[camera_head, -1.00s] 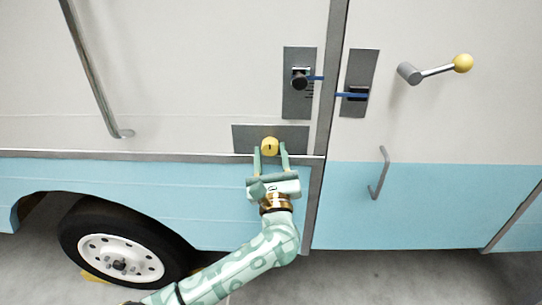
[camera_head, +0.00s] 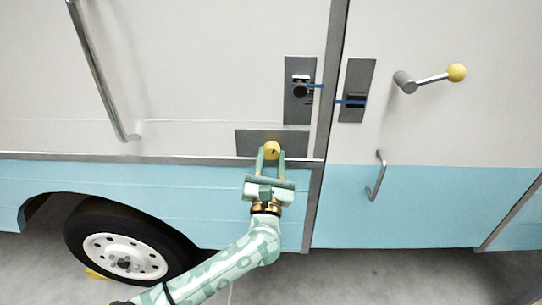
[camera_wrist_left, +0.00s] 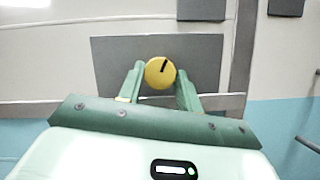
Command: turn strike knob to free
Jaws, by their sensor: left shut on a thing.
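A round yellow knob (camera_head: 272,148) with a dark mark sits on a grey plate (camera_head: 247,142) low on the camper's white side. It also shows in the left wrist view (camera_wrist_left: 158,73), where its black mark points up, tilted slightly right. My left gripper (camera_head: 271,155) comes from below, with one finger on each side of the knob, and is shut on it. In the left wrist view the fingertips (camera_wrist_left: 160,80) flank the knob's lower part. My right gripper is not in view.
Above are a lock plate with a black knob (camera_head: 300,90) and a second plate (camera_head: 365,78) across the door seam, with blue marks. A lever with a yellow ball (camera_head: 456,73) juts out at right. A handle (camera_head: 376,176) and long rail (camera_head: 101,75) flank the area.

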